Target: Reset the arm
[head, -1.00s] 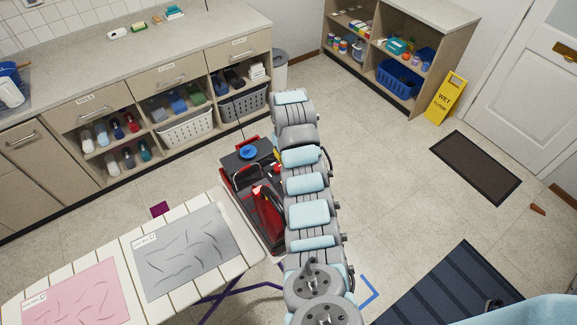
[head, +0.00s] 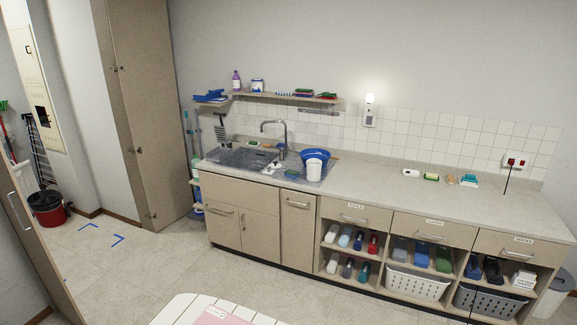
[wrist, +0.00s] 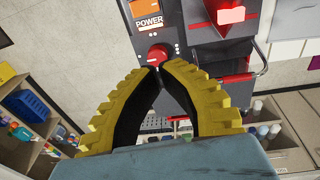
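My gripper (wrist: 160,70) shows in the wrist view with two yellow ridged fingers. Their tips meet, and I see nothing held between them. Just beyond the tips is a red knob (wrist: 153,54) under a POWER label on a dark machine (wrist: 183,43) with red parts. I cannot tell whether the tips touch the knob. My arm and gripper do not show in the head view now.
A long counter (head: 400,195) with a sink (head: 245,158) runs along the wall. A white slatted table (head: 175,310) edges into the bottom.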

